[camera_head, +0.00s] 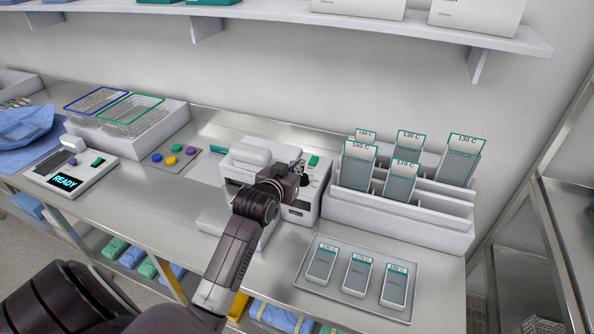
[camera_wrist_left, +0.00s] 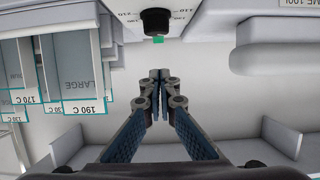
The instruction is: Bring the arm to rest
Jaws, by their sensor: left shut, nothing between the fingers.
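My left arm reaches up from the bottom of the head view, and its gripper (camera_head: 298,168) is over the white sealing machine (camera_head: 300,213) in the middle of the bench. In the left wrist view the two blue-padded fingers (camera_wrist_left: 159,76) are closed together with nothing between them. A black dial (camera_wrist_left: 156,21) with a green part beside it shows just beyond the fingertips; whether they touch cannot be told. The arm hides part of the machine. My right gripper is not in view.
A white rack (camera_head: 400,218) with several labelled pouches stands right of the machine. A tray (camera_head: 341,298) with three pouches lies in front of it. Left are a device reading READY (camera_head: 88,172), a board with coloured knobs (camera_head: 163,163) and wire baskets (camera_head: 132,116). A shelf (camera_head: 290,12) runs above.

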